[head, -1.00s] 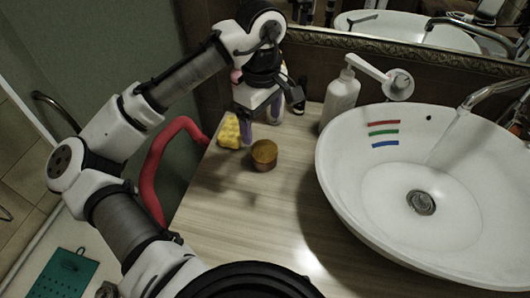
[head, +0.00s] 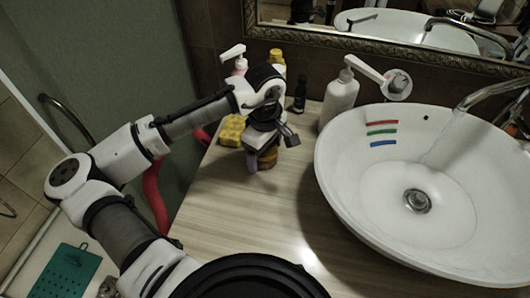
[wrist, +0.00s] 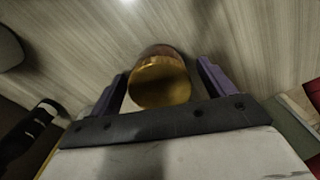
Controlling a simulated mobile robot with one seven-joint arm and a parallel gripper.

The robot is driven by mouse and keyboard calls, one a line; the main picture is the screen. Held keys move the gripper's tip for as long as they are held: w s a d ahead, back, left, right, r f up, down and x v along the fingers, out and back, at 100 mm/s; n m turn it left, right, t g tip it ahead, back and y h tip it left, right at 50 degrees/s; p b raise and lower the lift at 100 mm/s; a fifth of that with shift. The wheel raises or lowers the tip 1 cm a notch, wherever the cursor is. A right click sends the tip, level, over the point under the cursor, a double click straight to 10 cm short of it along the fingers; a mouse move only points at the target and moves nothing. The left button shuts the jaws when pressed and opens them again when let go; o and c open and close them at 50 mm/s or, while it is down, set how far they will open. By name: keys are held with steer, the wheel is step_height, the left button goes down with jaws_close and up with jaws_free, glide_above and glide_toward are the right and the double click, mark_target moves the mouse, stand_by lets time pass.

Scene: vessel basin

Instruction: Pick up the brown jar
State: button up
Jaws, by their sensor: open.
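The brown jar (wrist: 160,80) is a short round jar with a golden-brown, shiny surface. In the wrist view it lies between the two purple fingers of my gripper (wrist: 162,88), with a gap visible on each side. In the head view the jar (head: 268,158) stands on the wooden counter, mostly hidden behind my gripper (head: 262,160). My gripper is open and low over the counter, its fingers on either side of the jar. Whether a finger touches the jar cannot be told from the head view.
A yellow sponge-like object (head: 232,130) is left of the jar. A white pump bottle (head: 339,100), a small dark bottle (head: 300,97) and a yellow-capped bottle (head: 277,62) stand behind. The white basin (head: 335,190) is at the right. The front counter is clear.

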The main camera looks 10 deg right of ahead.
steer(key=c, duration=1.2)
steer(key=shift+o, duration=0.2)
steer(key=shift+r, duration=0.15)
